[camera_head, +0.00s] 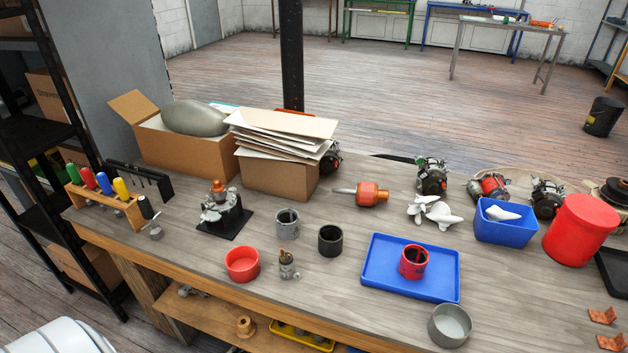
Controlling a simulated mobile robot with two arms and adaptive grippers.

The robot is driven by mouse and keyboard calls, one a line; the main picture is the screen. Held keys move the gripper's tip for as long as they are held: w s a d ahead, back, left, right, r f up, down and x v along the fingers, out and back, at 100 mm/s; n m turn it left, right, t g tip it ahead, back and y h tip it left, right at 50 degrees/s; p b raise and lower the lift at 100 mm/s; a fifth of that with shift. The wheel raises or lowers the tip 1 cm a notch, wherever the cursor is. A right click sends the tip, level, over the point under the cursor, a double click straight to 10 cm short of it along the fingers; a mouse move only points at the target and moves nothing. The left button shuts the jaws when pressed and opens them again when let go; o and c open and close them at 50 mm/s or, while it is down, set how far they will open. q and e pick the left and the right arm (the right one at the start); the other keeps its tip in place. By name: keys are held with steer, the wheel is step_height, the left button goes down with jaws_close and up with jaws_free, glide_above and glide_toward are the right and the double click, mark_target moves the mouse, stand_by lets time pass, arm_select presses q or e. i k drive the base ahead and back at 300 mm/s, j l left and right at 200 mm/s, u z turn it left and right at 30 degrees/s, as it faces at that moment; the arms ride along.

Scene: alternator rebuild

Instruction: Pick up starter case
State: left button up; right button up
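Several short hollow cylinders that could be the starter case stand on the wooden workbench (340,290). One is a grey metal cylinder (288,223), and beside it on the right is a black cylinder (330,240). A red cylinder (413,263) with a dark inside stands in a blue tray (385,280). I cannot tell for sure which one is the starter case. Neither of my grippers is in view.
A red bowl (242,264), a small metal part (288,266) and a grey bowl (450,326) stand near the front edge. Cardboard boxes (275,177) fill the back left. A blue bin (505,229) and a red canister (580,230) stand at right.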

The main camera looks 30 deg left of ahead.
mark_target(288, 221)
steer(key=u, duration=1.2)
steer(key=i+j+z, duration=0.15)
steer(key=j, duration=0.15)
steer(key=j+z, duration=0.15)
steer(key=j, duration=0.2)
